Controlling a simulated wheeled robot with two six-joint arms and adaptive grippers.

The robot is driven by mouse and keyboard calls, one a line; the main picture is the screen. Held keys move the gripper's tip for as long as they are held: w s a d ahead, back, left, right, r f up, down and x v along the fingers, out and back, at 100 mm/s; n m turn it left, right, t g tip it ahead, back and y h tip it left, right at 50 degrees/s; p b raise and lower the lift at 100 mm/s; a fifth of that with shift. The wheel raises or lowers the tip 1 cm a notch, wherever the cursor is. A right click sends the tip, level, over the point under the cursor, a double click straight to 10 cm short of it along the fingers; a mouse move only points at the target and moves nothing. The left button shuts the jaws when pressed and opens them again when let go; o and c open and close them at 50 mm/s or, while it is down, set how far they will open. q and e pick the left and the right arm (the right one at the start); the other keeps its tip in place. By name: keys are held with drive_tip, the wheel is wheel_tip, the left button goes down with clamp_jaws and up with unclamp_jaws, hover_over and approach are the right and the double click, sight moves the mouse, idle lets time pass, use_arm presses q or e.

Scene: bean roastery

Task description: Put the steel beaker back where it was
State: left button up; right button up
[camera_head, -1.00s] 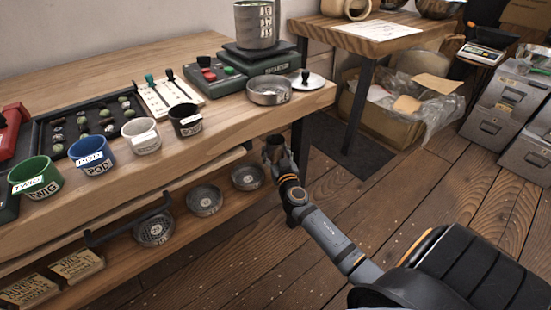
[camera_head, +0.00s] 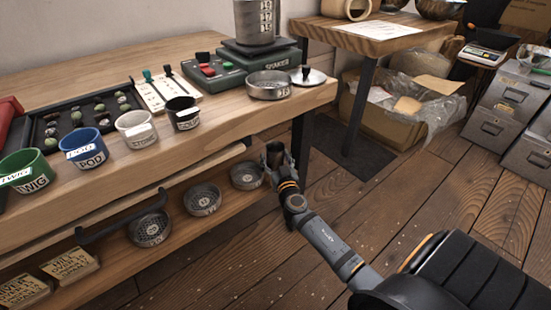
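My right gripper is in front of the workbench's right end, below the bench top and close to the lower shelf's right end. The beaker's lower part is hidden by the gripper. My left gripper is not in view.
The workbench (camera_head: 218,142) carries several labelled cups, a black tray of beans (camera_head: 65,137), a shaker (camera_head: 242,68) with a sieve stack (camera_head: 256,20), and a round sieve (camera_head: 268,85). Sieves line the lower shelf (camera_head: 175,218). A cardboard box (camera_head: 383,124) stands right.

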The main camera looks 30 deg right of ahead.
drive_tip(key=shift+r+p, duration=0.3)
drive_tip(key=shift+p, duration=0.05)
drive_tip(key=b+v, duration=0.1)
drive_tip(key=v, duration=1.1)
drive_tip(key=shift+f, duration=0.15)
